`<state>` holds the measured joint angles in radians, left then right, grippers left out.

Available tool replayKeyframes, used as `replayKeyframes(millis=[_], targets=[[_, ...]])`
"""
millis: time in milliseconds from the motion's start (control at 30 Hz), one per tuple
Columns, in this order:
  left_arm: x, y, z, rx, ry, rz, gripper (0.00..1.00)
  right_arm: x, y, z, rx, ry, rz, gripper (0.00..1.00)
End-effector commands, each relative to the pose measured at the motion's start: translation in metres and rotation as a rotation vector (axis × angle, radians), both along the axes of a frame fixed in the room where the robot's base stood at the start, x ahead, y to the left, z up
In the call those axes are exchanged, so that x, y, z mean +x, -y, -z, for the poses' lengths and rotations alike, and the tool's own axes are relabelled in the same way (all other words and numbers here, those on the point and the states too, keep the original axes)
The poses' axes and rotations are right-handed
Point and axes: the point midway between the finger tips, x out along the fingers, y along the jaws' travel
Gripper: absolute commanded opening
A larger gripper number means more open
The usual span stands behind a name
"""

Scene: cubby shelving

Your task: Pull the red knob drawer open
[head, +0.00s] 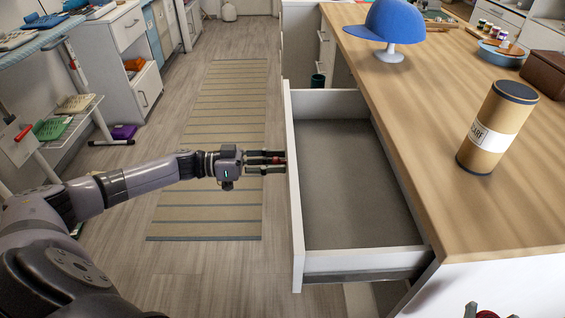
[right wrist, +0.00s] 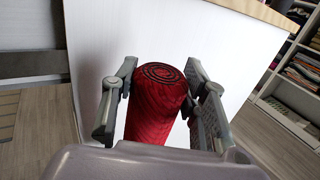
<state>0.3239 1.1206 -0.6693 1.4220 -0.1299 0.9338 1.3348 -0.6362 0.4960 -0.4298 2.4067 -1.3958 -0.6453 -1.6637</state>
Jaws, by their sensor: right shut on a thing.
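The drawer (head: 345,262) stands far open from the side of the wooden-topped counter, its inside grey and empty. My left gripper (head: 268,160) reaches in from the left at the drawer's white front (head: 294,190). My right gripper (right wrist: 160,110) is shut on a red patterned cylinder (right wrist: 155,105) with a ringed end, near the counter's white end panel. In the head view only the tip of my right gripper (head: 490,313) shows at the bottom edge.
On the counter top (head: 440,130) stand a brown canister (head: 497,130), a blue cap on a stand (head: 390,25), a blue bowl (head: 503,54) and a brown box (head: 545,74). A striped rug (head: 210,150) lies on the open floor. White cabinets (head: 130,50) stand at left.

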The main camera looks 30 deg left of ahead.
Motion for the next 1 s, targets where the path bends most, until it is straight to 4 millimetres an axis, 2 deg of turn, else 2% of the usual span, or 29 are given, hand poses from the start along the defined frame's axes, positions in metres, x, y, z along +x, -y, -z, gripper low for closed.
replayKeyframes(millis=[33, 100, 400, 600, 1000], targets=[[0.0, -0.018, -0.003, 0.01, 0.003, -0.025, 0.46, 0.0, 0.0, -0.001, 0.0, 0.001, 0.0, 0.0], [-0.009, -0.03, -0.003, 0.011, 0.003, -0.024, 0.46, 0.0, 0.0, -0.001, 0.0, 0.001, 0.0, 0.0], [-0.042, -0.074, -0.002, 0.007, 0.002, -0.009, 0.46, 0.0, 0.0, -0.001, 0.0, 0.001, 0.0, 0.0], [-0.051, -0.083, -0.002, 0.002, 0.002, -0.004, 0.46, 0.0, 0.0, -0.001, 0.0, 0.001, 0.0, 0.0], [-0.052, -0.083, -0.002, 0.002, 0.002, -0.001, 0.46, 0.0, 0.0, -0.001, 0.0, 0.001, 0.0, 0.0]])
